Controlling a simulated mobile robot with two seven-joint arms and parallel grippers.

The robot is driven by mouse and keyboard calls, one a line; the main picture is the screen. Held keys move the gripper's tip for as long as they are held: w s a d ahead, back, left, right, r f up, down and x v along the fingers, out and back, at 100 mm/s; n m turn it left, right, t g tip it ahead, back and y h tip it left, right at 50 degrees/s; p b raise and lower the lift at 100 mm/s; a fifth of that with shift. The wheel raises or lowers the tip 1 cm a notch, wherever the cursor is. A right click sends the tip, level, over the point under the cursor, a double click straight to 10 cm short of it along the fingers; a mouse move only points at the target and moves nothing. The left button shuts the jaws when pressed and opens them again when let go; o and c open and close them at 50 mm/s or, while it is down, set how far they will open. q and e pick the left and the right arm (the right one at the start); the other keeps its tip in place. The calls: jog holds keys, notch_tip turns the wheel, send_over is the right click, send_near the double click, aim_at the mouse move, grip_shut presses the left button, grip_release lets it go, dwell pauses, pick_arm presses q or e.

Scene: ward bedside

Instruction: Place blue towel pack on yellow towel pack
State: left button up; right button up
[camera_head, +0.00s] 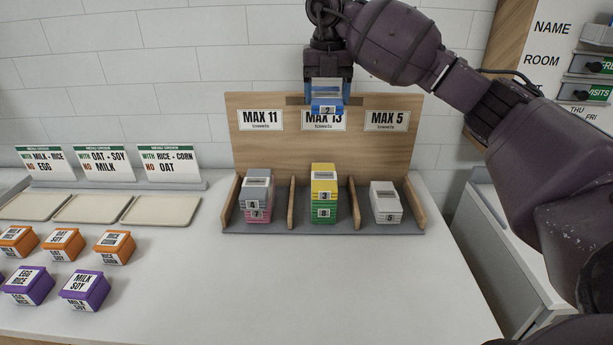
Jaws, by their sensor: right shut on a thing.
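The blue towel pack (326,106), marked 2, is held up in my right gripper (327,88), in front of the MAX 13 sign. The gripper is shut on it, fingers pointing down. The yellow towel pack (324,183), marked 3, lies on top of the green pack (323,211), marked 8, in the middle compartment of the wooden rack. The blue pack is above the yellow one, with a clear gap between them. My left gripper is not in view.
The rack (290,204) has a grey pack (257,184) marked 4 on a pink pack (258,213) marked 7 in its left compartment. A white pack (385,199) marked 5 is at right. Trays (90,209) and several labelled boxes (84,287) stand left. The front middle counter is clear.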

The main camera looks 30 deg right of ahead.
aim_at(324, 184)
notch_tip(324, 184, down, 20)
jog(key=shift+s+r, duration=0.1)
jog(key=shift+s, duration=0.05)
dwell(0.5)
jog(key=shift+f, duration=0.2)
jog(key=o, duration=0.9)
jog(key=shift+o, duration=0.2)
notch_tip(324, 184, up, 12)
jog(key=shift+r, duration=0.2)
jog(key=shift+f, duration=0.1)
